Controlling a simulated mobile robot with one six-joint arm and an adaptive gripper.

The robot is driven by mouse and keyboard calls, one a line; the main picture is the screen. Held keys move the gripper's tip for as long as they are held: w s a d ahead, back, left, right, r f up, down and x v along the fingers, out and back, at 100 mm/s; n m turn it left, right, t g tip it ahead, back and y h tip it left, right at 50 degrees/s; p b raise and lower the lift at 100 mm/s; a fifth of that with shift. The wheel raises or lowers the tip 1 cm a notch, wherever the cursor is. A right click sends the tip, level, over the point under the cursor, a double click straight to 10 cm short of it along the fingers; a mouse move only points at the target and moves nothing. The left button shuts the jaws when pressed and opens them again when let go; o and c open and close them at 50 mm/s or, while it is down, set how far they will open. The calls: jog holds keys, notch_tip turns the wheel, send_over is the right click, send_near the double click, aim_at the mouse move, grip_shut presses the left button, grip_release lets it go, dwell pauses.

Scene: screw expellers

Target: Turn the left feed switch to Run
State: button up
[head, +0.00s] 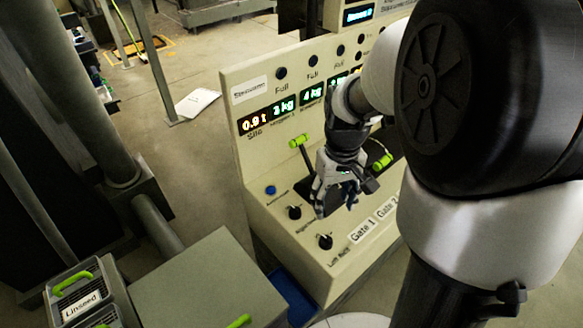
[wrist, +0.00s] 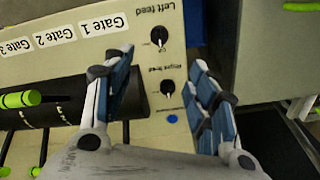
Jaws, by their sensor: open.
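The left feed switch (head: 325,241) is a small black rotary knob at the front end of the cream console, with its label beside it. It also shows in the wrist view (wrist: 158,37), upper middle, with a pale pointer mark; its exact setting is too small to read. My gripper (head: 337,207) is open and empty above the console, close to the switches. In the wrist view its blue-padded fingers (wrist: 163,62) stand apart, with the left feed switch beyond the tips. The right feed switch (wrist: 167,87), a similar black knob, shows between the fingers.
A blue button (head: 271,190) sits beside the right feed switch. Green-handled levers (head: 299,141) and the Gate labels (head: 363,232) lie farther along the console (head: 250,165). A Linseed bin (head: 80,301) and a grey box (head: 205,285) stand at lower left.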

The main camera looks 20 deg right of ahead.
aim_at(327, 238)
notch_tip(327, 238, down, 17)
jog(key=b, duration=0.5)
jog(key=shift+d+b, duration=0.1)
jog(key=shift+b, duration=0.3)
jog(key=shift+c, duration=0.3)
jog(key=c, duration=1.1)
jog(key=shift+o, duration=0.2)
jog(key=shift+m, duration=0.3)
jog(key=m+p, duration=0.1)
jog(key=m, duration=0.4)
jog(key=shift+p, duration=0.3)
jog(key=m+p, duration=0.1)
jog(key=m, duration=0.5)
jog(key=shift+m, duration=0.3)
